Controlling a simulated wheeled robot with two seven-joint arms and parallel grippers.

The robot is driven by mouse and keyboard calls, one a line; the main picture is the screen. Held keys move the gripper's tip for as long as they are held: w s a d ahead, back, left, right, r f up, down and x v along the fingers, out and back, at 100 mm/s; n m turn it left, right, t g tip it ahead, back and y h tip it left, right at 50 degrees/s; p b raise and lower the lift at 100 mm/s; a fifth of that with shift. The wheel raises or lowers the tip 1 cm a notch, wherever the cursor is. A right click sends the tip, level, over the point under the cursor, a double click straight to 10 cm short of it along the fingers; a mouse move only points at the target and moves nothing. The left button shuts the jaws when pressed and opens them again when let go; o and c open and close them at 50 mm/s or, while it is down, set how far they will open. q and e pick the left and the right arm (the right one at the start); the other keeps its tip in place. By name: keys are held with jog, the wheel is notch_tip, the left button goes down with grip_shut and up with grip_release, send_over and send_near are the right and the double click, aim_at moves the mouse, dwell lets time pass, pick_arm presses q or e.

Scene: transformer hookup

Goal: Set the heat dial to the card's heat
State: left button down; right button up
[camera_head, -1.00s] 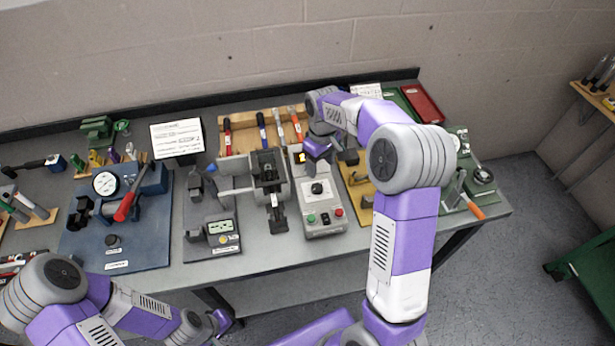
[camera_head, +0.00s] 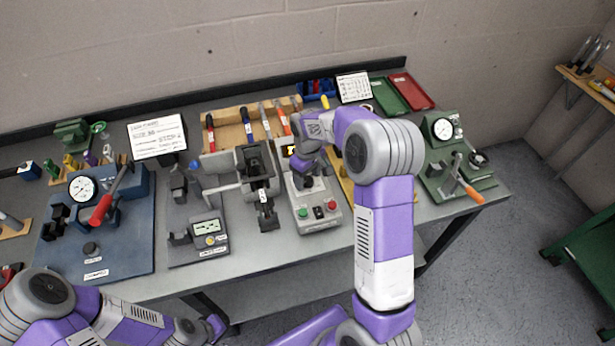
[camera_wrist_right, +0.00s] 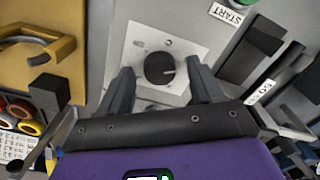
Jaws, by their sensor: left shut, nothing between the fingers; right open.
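The heat dial (camera_wrist_right: 160,68) is a round black knob with a white pointer mark, on a white square plate. The plate is on the grey control box (camera_head: 318,222). My right gripper (camera_wrist_right: 160,72) is open, with one finger on each side of the dial; I cannot tell whether they touch it. In the head view my right gripper (camera_head: 306,180) hides the dial. A white card (camera_head: 157,137) with printed lines stands at the back left; its text is too small to read surely. My left gripper (camera_head: 216,325) is shut and empty at the front, off the table.
A smaller white card (camera_head: 353,87) stands at the back. Blue and green gauge presses stand at either side.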

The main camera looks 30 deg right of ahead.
jog(key=shift+f, duration=0.15)
jog(key=c, duration=1.1)
jog(key=shift+o, duration=0.2)
